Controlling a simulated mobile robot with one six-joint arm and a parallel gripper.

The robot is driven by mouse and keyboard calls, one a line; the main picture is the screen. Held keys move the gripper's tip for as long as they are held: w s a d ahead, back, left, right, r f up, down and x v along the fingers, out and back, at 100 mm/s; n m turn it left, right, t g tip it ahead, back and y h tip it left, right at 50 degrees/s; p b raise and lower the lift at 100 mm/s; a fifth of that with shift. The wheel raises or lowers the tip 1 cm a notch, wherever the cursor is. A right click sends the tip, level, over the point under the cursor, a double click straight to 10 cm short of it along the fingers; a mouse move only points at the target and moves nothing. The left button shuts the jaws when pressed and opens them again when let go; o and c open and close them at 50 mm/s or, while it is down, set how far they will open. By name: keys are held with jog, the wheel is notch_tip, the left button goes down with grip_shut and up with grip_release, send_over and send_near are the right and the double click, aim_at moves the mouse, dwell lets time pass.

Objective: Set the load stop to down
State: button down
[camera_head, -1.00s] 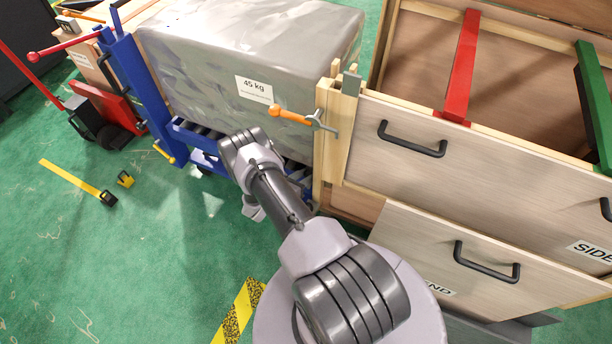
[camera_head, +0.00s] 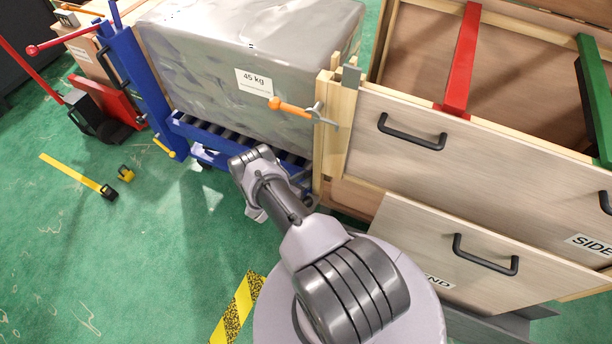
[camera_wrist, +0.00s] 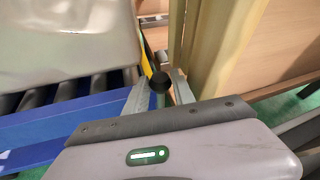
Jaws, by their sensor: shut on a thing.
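Whether the stop is up or down I cannot tell. In the head view my own arm hides the fingers and the stop. The blue roller cart (camera_head: 200,138) carries a large grey wrapped load (camera_head: 245,60) marked 45 kg.
A wooden crate (camera_head: 470,165) with black handles stands close to the right of the cart's end. The green floor (camera_head: 130,240) at lower left is mostly clear.

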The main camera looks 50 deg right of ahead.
jog(key=c, duration=1.3)
grip_release()
jog(key=shift+f, duration=0.25)
jog(key=shift+c, duration=0.2)
jog(key=shift+a+r, duration=0.1)
jog(key=p+v, duration=0.5)
jog(key=v, duration=1.2)
jog(key=shift+a, duration=0.15)
jog(key=shift+s, duration=0.1)
